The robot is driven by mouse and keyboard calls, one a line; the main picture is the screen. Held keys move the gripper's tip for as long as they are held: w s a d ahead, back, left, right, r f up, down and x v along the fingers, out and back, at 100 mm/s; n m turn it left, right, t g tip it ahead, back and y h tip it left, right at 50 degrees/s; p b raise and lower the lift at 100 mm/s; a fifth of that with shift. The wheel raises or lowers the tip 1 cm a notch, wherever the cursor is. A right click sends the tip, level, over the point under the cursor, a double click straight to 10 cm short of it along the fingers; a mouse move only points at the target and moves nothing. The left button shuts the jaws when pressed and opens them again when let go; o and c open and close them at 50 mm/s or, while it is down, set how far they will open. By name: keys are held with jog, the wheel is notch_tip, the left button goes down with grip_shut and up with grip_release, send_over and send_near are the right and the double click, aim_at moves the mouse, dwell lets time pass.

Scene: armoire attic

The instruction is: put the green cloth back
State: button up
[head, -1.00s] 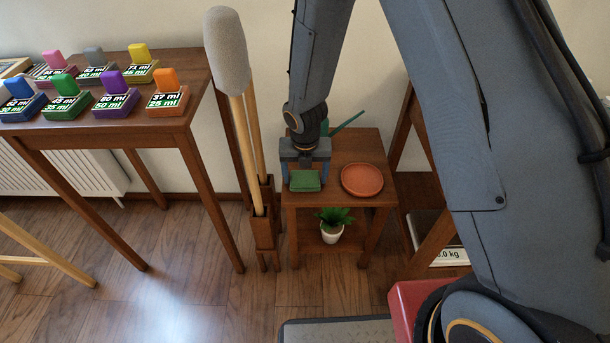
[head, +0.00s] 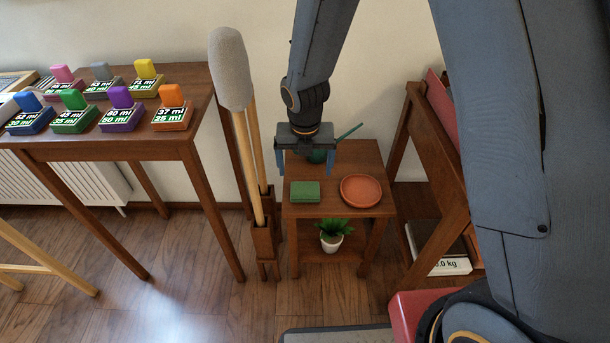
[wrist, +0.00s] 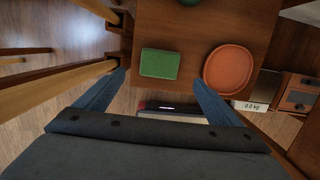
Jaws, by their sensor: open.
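The green cloth (head: 305,191), a small folded block, lies flat on the left front of the small wooden side table's top (head: 335,207). It also shows in the wrist view (wrist: 160,64), ahead of the fingers and apart from them. My gripper (head: 304,168) is open and empty, raised above the table behind the cloth in the head view. In the wrist view its two blue fingers (wrist: 158,95) are spread wide with nothing between them.
A terracotta saucer (head: 361,190) sits right of the cloth. A green watering can (head: 345,133) stands behind, partly hidden by my gripper. A potted plant (head: 333,233) is on the lower shelf. A padded pole (head: 232,70) stands left in a wooden holder.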

jog(key=s+d+r+m, duration=0.4)
jog(key=d+r+m, duration=0.25)
jog(key=m, duration=0.25)
jog(key=s+d+r+m, duration=0.5)
jog(key=r+m, duration=0.2)
jog(key=m, duration=0.3)
jog(key=s+d+r+m, duration=0.2)
jog(key=s+m, duration=0.3)
jog(key=m, duration=0.3)
jog(key=s+d+r+m+g, duration=0.1)
jog(key=s+d+r+m, duration=0.2)
jog(key=s+m, duration=0.3)
jog(key=d+m, duration=0.1)
jog(key=m, duration=0.2)
jog(key=shift+g, duration=0.3)
jog(key=shift+d+r, duration=0.1)
jog(key=r+p, duration=0.1)
jog(key=p, duration=0.2)
jog(key=r+p, duration=0.2)
jog(key=p, duration=0.2)
jog(key=s+r+p, duration=0.1)
jog(key=r+p, duration=0.1)
jog(key=p, duration=0.1)
jog(key=shift+s+a+r, duration=0.1)
jog(key=shift+a+r, duration=0.1)
jog(key=shift+a, duration=0.2)
